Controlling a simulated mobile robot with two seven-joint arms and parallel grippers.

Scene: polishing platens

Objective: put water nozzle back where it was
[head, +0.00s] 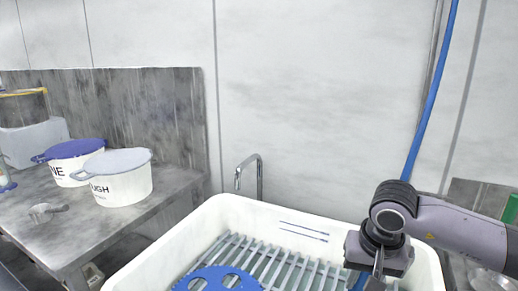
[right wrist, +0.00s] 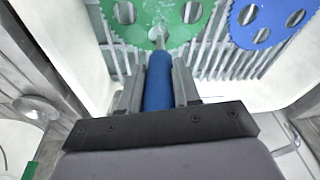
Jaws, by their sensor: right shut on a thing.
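My right gripper (head: 374,274) is over the right part of the white sink. In the right wrist view its two fingers (right wrist: 158,88) are shut on the blue water nozzle (right wrist: 159,72), whose pale tip points away from the gripper over a green platen (right wrist: 190,32). A blue hose (head: 431,92) runs down the back wall behind my right wrist. In the head view the gripper mostly hides the nozzle. My left gripper is not in view.
The white sink (head: 235,207) holds a slatted rack (head: 285,264) and a blue platen (head: 215,281), also seen in the right wrist view (right wrist: 268,20). A metal faucet (head: 258,175) stands behind it. Two lidded tubs (head: 122,187) (head: 65,172) stand on the left counter (head: 85,222).

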